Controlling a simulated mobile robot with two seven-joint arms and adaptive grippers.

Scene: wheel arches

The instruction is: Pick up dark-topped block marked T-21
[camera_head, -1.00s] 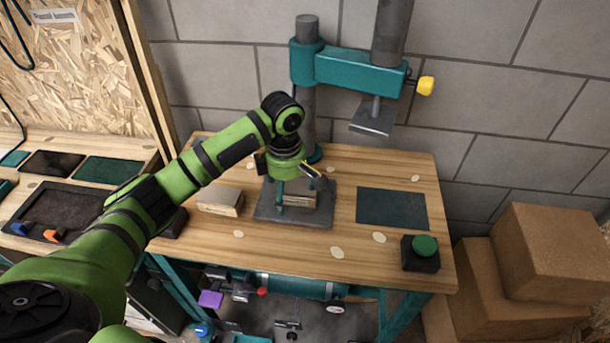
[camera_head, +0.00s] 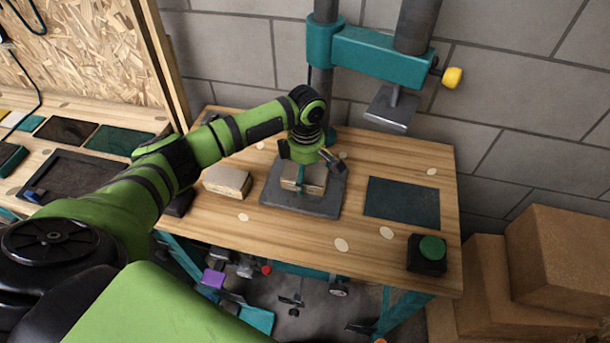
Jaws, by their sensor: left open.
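A pale wooden block (camera_head: 316,189) sits on the grey plate (camera_head: 325,208) under the teal press. My left gripper (camera_head: 303,179) is open, pointing down over this block, with a finger in front of it. The gripper hides much of the block's top, and I cannot read its marking or tell whether the top is dark. I cannot tell whether the fingers touch it. A second light block (camera_head: 226,182) lies on the wooden table left of the plate; no T-21 mark is readable on it. My right gripper is not in view.
The teal press (camera_head: 375,55) with its ram plate (camera_head: 391,108) stands behind and right of the gripper. A dark mat (camera_head: 402,202) and a green button box (camera_head: 427,254) are on the table's right. Cardboard boxes (camera_head: 560,262) stand beyond the right edge.

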